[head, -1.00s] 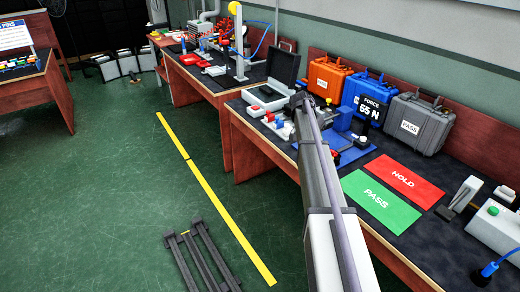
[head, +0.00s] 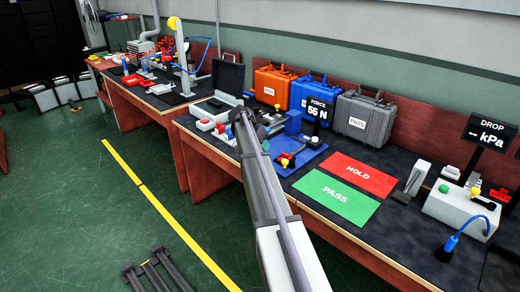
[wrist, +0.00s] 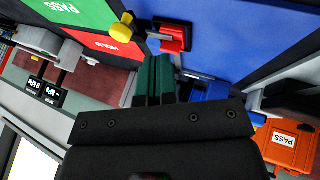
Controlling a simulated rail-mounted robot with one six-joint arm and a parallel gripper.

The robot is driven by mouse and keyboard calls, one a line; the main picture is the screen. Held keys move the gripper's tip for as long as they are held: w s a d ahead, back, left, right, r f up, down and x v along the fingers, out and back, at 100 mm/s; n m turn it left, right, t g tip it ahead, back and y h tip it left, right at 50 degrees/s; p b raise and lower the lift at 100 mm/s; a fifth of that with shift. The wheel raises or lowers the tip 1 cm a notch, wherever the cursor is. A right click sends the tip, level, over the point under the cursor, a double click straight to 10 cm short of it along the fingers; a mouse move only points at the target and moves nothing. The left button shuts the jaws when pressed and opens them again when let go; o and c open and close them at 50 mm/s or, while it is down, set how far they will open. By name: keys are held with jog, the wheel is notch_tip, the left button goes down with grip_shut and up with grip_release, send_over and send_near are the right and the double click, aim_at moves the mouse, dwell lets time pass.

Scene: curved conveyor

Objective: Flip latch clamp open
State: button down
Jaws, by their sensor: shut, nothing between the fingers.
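My gripper's teal fingers (wrist: 155,62) are shut and empty. They appear just below the red block in that picture, with no clear contact. In the head view my arm covers part of the bench left of the clamp, so the fingers are hard to make out.
A green PASS mat (head: 335,197) and a red HOLD mat (head: 357,175) lie right of the blue mat. A force display (head: 318,109) and orange (head: 273,86), blue and grey cases stand behind. A white box with a blue hose (head: 460,207) is farther right.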

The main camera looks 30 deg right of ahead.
aim_at(284, 161)
jog(key=b+x, duration=0.1)
jog(key=x, duration=0.1)
jog(key=b+x, duration=0.1)
jog(key=x, duration=0.1)
jog(key=shift+f+b, duration=0.4)
jog(key=shift+f, duration=0.05)
jog(key=s, duration=0.2)
jog(key=shift+s+d+r+p, duration=0.35)
jog(key=shift+s+d, duration=0.2)
jog(key=shift+s, duration=0.25)
jog(key=shift+a, duration=0.1)
